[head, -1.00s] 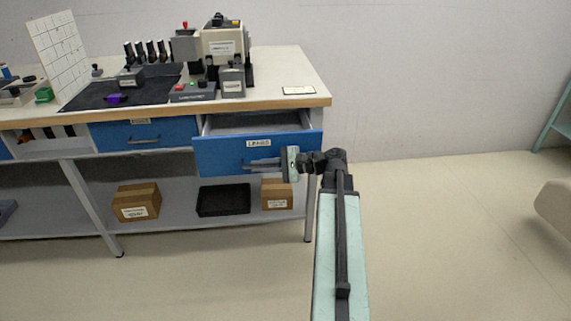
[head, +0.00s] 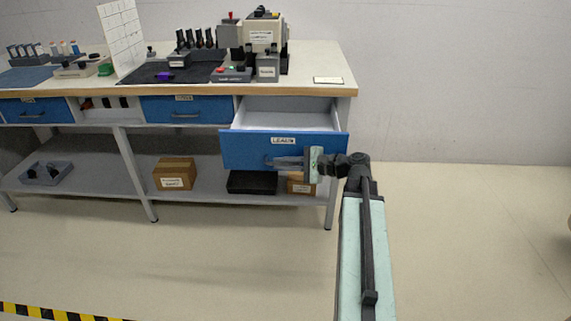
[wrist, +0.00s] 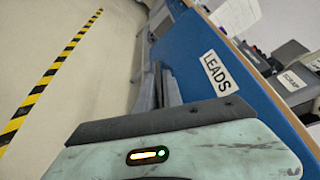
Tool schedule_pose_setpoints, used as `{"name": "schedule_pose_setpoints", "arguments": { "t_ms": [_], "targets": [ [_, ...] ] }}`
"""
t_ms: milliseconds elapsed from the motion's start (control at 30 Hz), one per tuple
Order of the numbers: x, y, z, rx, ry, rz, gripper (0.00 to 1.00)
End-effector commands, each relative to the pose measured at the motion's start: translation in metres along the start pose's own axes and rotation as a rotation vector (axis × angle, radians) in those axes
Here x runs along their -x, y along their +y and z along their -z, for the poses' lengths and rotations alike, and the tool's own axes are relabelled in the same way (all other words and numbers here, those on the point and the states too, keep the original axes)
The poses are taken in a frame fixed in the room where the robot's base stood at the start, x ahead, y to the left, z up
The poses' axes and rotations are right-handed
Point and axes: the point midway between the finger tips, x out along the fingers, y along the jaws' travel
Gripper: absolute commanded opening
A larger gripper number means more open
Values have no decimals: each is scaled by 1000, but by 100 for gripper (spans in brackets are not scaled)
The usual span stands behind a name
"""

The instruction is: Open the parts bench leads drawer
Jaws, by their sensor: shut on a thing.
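The leads drawer (head: 240,150) is a blue-fronted drawer with a white "LEADS" label, at the right end of the bench in the head view. It stands pulled out, and its pale, empty-looking inside (head: 290,119) shows from above. My gripper (head: 276,163) is at the front of the drawer, shut on its handle, which the fingers mostly hide. In the wrist view the fingers (wrist: 158,85) lie along the blue drawer front (wrist: 205,40), beside the "LEADS" label (wrist: 216,72).
The bench top (head: 325,65) carries a machine (head: 262,35) and small devices. Another blue drawer (head: 187,109) is closed to the left. Boxes (head: 175,173) and a black tray (head: 252,182) sit on the lower shelf (head: 215,190). Floor in front is clear, with yellow-black tape (head: 50,312) at lower left.

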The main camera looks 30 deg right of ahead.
Motion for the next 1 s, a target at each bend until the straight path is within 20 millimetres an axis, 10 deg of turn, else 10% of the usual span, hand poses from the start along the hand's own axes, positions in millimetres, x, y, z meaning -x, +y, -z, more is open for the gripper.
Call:
{"name": "schedule_pose_setpoints", "arguments": {
  "t_ms": [100, 133, 467, 1000],
  "targets": [
    [0, 0, 0, 0, -1, -1, 0],
    [0, 0, 0, 0, -1, -1, 19],
    [2, 0, 0, 0, 0, 0, 20],
    [79, 0, 0, -1, 0, 0, 20]
  ]
}}
